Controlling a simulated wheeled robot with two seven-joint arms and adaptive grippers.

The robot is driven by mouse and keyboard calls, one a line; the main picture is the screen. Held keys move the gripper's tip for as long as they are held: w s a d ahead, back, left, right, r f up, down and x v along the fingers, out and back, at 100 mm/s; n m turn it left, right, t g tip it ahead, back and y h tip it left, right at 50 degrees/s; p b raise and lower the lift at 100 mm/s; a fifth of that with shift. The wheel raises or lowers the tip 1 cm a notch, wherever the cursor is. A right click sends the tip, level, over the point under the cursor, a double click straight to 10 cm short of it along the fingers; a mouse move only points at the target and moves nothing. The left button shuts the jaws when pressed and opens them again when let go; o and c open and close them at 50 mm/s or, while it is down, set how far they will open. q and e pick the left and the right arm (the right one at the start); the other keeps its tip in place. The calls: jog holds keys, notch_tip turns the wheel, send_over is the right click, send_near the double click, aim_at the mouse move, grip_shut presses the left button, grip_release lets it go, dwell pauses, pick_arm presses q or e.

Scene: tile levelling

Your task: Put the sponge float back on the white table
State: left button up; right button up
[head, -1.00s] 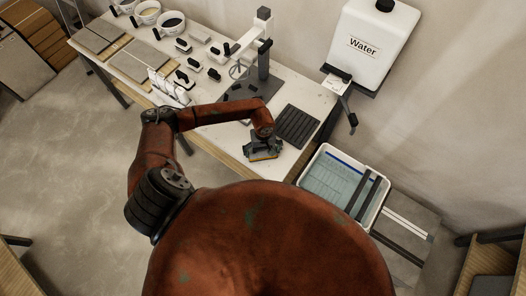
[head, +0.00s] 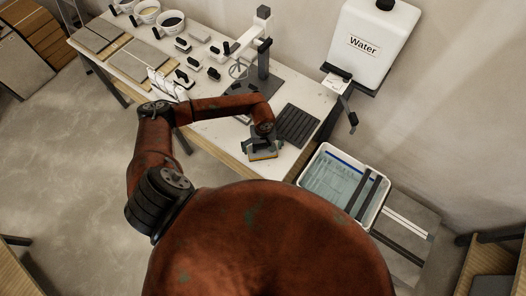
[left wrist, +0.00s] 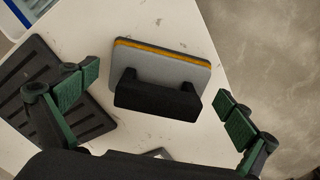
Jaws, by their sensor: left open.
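The sponge float (left wrist: 165,68), with a grey plate, an orange-yellow edge layer and a black handle (left wrist: 157,97), lies flat on the white table (left wrist: 190,20). In the head view the float (head: 264,156) shows partly under my left gripper (head: 263,146), near the table's front right edge. In the left wrist view my left gripper (left wrist: 157,88) is open, with one green-padded finger on each side of the handle, apart from it. My right gripper is not in view.
A dark ribbed mat (head: 297,125) lies beside the float. A water-filled tub (head: 342,185) stands off the table's right end. A stand (head: 263,55), small tools and bowls (head: 146,13) fill the back and left. A water tank (head: 372,42) hangs at the wall.

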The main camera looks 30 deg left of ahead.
pick_arm(q)
notch_tip(320, 180, up, 10)
jog(key=shift+f+b, duration=0.25)
jog(key=shift+b, duration=0.4)
